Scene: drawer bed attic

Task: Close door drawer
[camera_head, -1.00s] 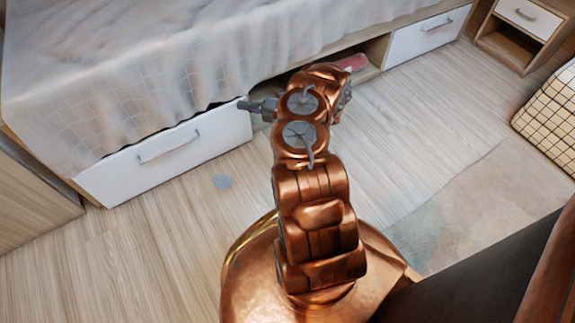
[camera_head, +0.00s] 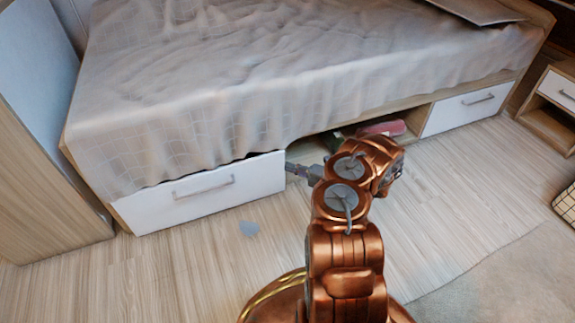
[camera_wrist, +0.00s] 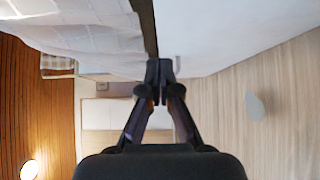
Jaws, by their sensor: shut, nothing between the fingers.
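The white left drawer (camera_head: 245,200) under the bed stands out a little from the bed frame, with a dark gap behind its top edge. Its grey bar handle (camera_head: 203,187) faces the floor area in front. My gripper (camera_head: 290,169) is shut and empty, with its tips at the drawer's right end; I cannot tell whether they touch it. In the wrist view the shut fingertips (camera_wrist: 160,70) are below the dark gap, between the hanging blanket and the white drawer front (camera_wrist: 220,30).
The blanket (camera_head: 200,100) hangs over the bed's front edge. An open niche right of the drawer holds a red item (camera_head: 385,128). Another white drawer (camera_head: 465,108) sits flush farther right. A wooden panel (camera_head: 45,180) stands at left.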

